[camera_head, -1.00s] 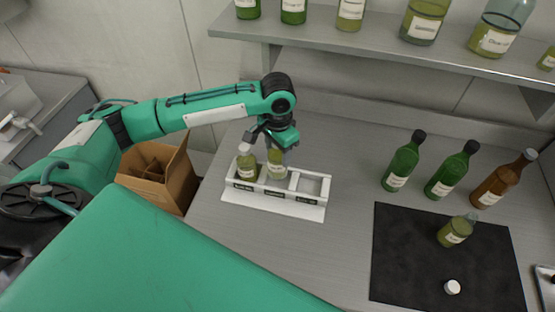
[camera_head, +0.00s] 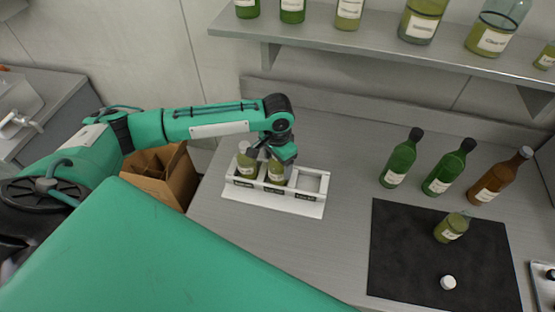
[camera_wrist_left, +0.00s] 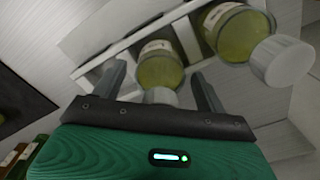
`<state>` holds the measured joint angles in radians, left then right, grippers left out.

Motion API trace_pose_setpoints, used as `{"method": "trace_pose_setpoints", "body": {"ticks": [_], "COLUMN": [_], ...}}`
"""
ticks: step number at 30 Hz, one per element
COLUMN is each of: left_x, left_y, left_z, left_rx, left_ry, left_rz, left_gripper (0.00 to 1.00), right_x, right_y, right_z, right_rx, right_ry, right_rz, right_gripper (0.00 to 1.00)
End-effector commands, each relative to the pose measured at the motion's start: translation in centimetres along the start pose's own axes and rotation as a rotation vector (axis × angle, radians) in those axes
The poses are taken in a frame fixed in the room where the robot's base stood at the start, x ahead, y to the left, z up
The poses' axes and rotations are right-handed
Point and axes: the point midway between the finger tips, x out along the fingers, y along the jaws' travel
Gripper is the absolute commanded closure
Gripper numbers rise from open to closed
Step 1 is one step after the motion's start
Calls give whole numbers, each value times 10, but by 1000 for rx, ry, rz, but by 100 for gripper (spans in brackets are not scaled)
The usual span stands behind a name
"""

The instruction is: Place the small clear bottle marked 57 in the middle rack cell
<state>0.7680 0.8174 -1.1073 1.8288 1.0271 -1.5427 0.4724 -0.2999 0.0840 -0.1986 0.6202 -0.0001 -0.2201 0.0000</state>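The white rack (camera_head: 262,202) has three cells in a row. A small clear bottle of yellow-green liquid (camera_head: 277,176) stands upright in the middle cell; its label is too small to read. My left gripper (camera_head: 275,154) is right above it. In the left wrist view, the gripper's fingers (camera_wrist_left: 160,92) are spread on either side of this bottle (camera_wrist_left: 158,68) and its pale cap, with gaps on both sides. A similar white-capped bottle (camera_head: 246,165) stands in the left cell and also shows in the wrist view (camera_wrist_left: 238,32). The right cell is empty. My right gripper is out of view.
A black mat (camera_head: 410,255) on the counter holds a small uncapped bottle (camera_head: 451,228) and a loose white cap (camera_head: 448,282). Several tall bottles (camera_head: 438,172) stand behind it. A shelf (camera_head: 350,47) with bottles overhangs the back. A cardboard box (camera_head: 178,182) is left of the counter.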

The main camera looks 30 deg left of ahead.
Motion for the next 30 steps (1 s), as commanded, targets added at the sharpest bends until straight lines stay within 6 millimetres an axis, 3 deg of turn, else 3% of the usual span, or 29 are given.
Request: {"method": "trace_pose_setpoints", "body": {"ticks": [11,14,24,30], "left_x": [-5,-17,-88,-116], "left_y": [0,0,0,0], "left_z": [0,-1,-1,-1], "left_rx": [0,0,0,-1], "left_ry": [2,4,4,2], "left_rz": [-1,0,-1,0], "left_gripper": [25,25,25,25], "right_x": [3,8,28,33], "right_y": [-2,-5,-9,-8], "right_z": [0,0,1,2], "right_rx": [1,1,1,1], "right_ry": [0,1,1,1], "right_rz": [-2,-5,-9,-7], "right_gripper": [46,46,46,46]}}
